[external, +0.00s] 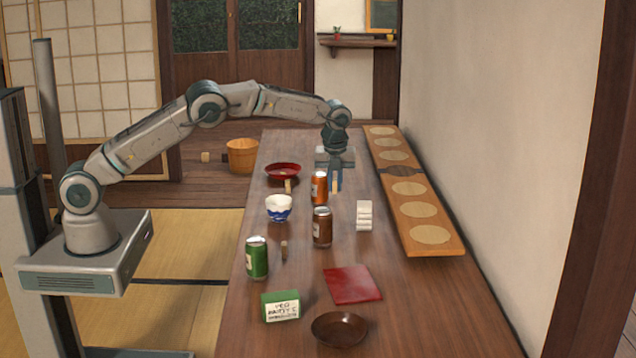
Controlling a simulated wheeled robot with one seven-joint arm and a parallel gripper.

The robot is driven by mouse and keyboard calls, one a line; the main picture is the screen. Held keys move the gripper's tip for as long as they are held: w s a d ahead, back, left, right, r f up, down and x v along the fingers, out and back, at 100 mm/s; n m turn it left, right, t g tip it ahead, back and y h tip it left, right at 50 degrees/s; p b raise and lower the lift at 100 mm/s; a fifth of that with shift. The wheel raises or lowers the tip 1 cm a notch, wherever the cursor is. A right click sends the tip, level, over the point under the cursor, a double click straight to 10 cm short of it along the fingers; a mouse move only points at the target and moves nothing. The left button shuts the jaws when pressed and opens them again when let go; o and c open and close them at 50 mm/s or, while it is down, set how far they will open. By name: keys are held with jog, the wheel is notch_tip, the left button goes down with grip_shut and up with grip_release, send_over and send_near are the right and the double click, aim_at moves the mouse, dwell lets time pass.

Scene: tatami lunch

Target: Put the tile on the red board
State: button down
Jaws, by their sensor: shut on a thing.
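My gripper (335,184) is over the far half of the table, beyond the orange can, with its fingers pointing down. It is shut on a small tan piece, which I take to be the tile (338,186); only a sliver shows between the fingers. It is too small to tell whether the tile is clear of the table. The red board (352,284) is a flat square lying on the near part of the table, well apart from my gripper. Its top is bare.
Between them stand an orange can (319,188), a brown can (322,227) and a white ribbed block (364,215). A blue-white bowl (279,208), green can (257,258), green box (281,306) and brown dish (339,329) are nearby. A long wooden board (436,240) lines the right side.

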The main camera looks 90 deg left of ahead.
jog(key=shift+r, duration=0.85)
jog(key=shift+d+r, duration=0.1)
jog(key=shift+d, duration=0.1)
jog(key=s+d+r+m+t+p, duration=0.1)
jog(key=s+d+m, duration=0.25)
jog(key=d, duration=1.15)
jog(key=s+d+m+h, duration=0.15)
jog(key=d+m, duration=0.35)
jog(key=d, duration=0.9)
jog(key=s+d+r+m+t+y+p, duration=0.1)
jog(key=s+d+m, duration=0.3)
jog(key=d, duration=1.1)
jog(key=p, duration=0.2)
send_over(341, 282)
jog(key=shift+h, duration=0.25)
jog(key=f, duration=0.7)
jog(key=shift+s+d, duration=0.25)
jog(key=shift+s, duration=0.05)
jog(key=shift+f, duration=2.05)
